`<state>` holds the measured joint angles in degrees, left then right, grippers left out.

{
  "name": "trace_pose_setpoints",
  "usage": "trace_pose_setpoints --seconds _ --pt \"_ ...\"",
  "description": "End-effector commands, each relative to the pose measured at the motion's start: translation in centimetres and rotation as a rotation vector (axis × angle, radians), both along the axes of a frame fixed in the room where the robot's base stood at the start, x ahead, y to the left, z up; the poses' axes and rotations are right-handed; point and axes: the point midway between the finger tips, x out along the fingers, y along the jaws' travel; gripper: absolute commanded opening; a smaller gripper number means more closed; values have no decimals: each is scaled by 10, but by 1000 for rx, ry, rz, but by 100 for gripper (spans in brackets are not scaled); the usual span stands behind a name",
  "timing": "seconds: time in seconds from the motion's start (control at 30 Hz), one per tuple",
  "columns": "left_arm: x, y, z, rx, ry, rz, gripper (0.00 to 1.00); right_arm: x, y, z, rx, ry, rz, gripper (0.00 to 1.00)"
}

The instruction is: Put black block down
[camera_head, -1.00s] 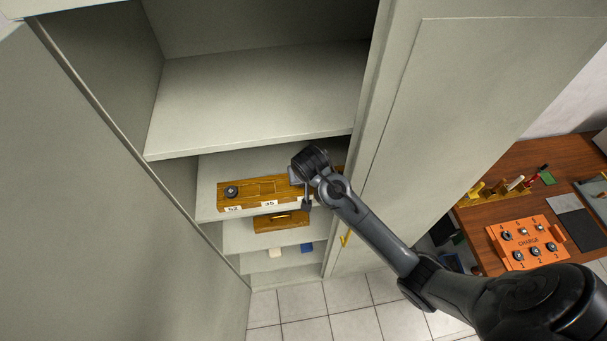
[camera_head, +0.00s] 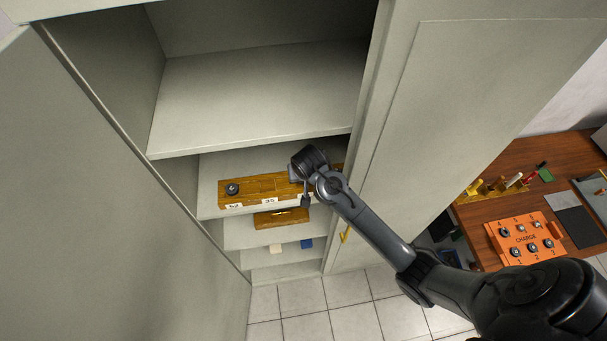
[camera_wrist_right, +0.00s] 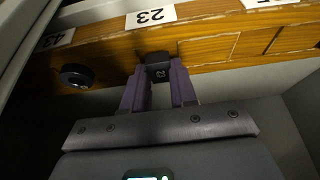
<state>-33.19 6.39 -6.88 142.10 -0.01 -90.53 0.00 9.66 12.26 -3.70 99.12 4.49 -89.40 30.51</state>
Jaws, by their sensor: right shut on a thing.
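My right gripper (camera_wrist_right: 158,88) is shut on a small black block (camera_wrist_right: 158,72) marked with a pale number that looks like 23. The block is at the wooden rack (camera_wrist_right: 205,48), in line with its white label 23 (camera_wrist_right: 150,16). I cannot tell whether it sits in a slot or is just held there. In the head view the rack (camera_head: 262,187) lies on a cabinet shelf, and my right wrist hides its right part, the fingers and the block. My left gripper is not in view.
A black round piece (camera_head: 232,188) sits at the rack's left end. Cabinet walls (camera_head: 365,130) and an upper shelf (camera_head: 255,100) enclose the space. An orange charge panel (camera_head: 525,238) lies on the desk at right.

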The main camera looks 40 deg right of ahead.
Motion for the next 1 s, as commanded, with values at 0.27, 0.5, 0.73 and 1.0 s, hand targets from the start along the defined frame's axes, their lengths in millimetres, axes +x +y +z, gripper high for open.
trace_pose_setpoints --seconds 0.27,0.5,0.73,1.0 --pt "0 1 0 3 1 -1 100 0 0 0 0 0 0 52" --pt "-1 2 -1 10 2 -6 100 0 0 0 0 0 0 52" --pt "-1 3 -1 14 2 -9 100 0 0 13 1 -3 1 52" --pt "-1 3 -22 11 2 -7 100 -33 20 20 -1 0 5 52"
